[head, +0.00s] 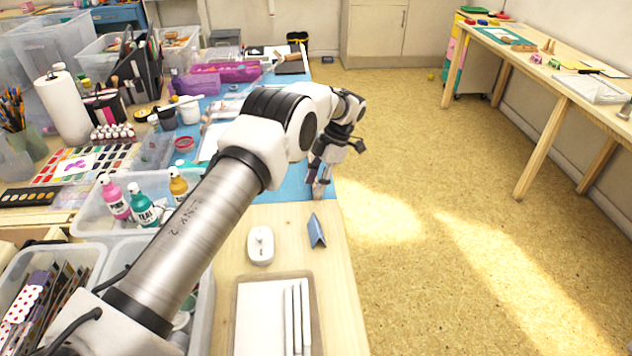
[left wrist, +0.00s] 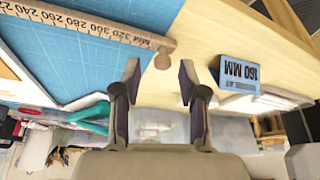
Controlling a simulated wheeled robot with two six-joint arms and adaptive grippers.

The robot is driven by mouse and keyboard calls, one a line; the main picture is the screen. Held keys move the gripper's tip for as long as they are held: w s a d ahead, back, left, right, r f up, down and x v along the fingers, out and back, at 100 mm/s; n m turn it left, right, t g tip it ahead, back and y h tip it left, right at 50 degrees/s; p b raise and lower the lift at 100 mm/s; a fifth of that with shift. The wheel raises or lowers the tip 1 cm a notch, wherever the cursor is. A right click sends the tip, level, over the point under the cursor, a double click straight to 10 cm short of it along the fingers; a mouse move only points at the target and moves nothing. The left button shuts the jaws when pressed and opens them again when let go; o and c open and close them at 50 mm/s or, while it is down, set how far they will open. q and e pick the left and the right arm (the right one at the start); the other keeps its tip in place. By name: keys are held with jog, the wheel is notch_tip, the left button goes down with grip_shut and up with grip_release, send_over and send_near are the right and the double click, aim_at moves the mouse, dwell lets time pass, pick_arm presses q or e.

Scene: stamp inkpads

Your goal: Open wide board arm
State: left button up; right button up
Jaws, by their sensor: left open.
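A wooden arm (left wrist: 85,22) with a printed millimetre scale lies across a blue gridded board (left wrist: 60,75) in the left wrist view. A round wooden knob (left wrist: 163,59) is at its end. My left gripper (left wrist: 160,75) is open, and the knob appears between its fingertips; I cannot tell whether they are around it or short of it. In the head view my left gripper (head: 320,183) is low over the right edge of the blue board (head: 290,189), and my arm hides much of the board. A blue card (left wrist: 240,74) marked 160 MM stands nearby. My right gripper is not in view.
In the head view the blue folded card (head: 316,231), a white rounded object (head: 260,246) and a tray (head: 244,320) with white slabs are on the near table. Bottles and bins crowd the left. The floor (head: 430,210) on the right is clear.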

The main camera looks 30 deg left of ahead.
pick_arm(q)
jog(key=v, duration=0.7)
jog(key=shift+r, duration=0.15)
